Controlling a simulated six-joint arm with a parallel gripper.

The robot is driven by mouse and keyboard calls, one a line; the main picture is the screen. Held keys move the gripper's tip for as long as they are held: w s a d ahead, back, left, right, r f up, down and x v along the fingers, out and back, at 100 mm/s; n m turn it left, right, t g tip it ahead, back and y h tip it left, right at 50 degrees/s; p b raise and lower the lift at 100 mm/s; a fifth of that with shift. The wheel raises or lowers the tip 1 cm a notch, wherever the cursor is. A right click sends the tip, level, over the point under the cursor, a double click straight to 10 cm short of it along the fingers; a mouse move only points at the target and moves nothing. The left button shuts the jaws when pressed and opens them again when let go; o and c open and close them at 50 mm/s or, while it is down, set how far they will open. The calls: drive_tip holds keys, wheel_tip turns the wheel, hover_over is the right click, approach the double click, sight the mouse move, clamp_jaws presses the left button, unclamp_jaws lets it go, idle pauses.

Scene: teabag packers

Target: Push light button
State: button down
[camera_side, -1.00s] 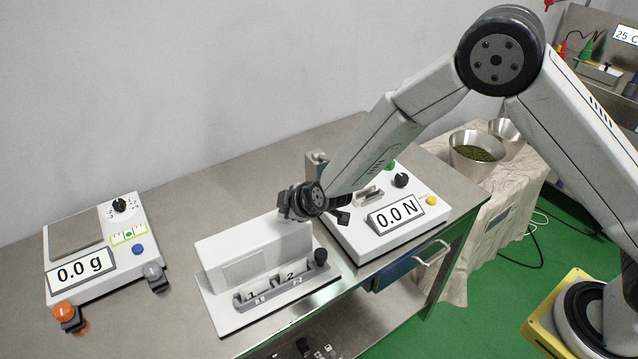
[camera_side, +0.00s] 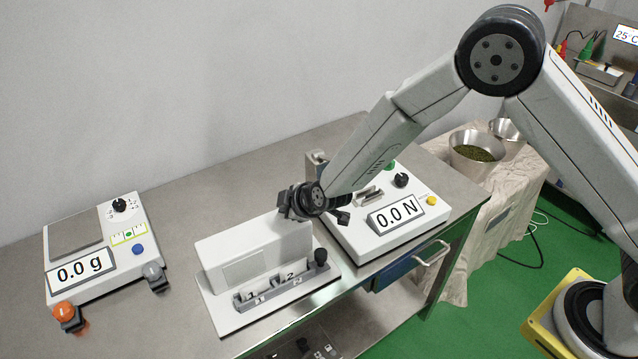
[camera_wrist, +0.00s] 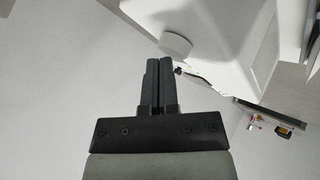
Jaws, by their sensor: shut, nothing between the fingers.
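A white box (camera_side: 240,255) on a white base stands on the metal table in the side view, with slots marked 1 and 2 at its front. In the wrist view a round white button (camera_wrist: 175,45) sticks out of a white housing (camera_wrist: 215,30), which looks like this box. In the side view the button is hidden. My gripper (camera_wrist: 159,62) is shut and empty, its fingertips just below the button in the wrist view. I cannot tell whether they touch it. In the side view my gripper (camera_side: 290,212) is at the box's upper right end.
A force gauge (camera_side: 395,217) reading 0.0 N stands right of the box, close to my wrist. A scale (camera_side: 80,271) reading 0.0 g, with an orange button (camera_side: 64,310), stands at the left.

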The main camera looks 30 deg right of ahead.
drive_tip(key=shift+f, duration=0.5)
idle(0.7)
drive_tip(key=shift+r, duration=0.45)
drive_tip(key=shift+r, duration=3)
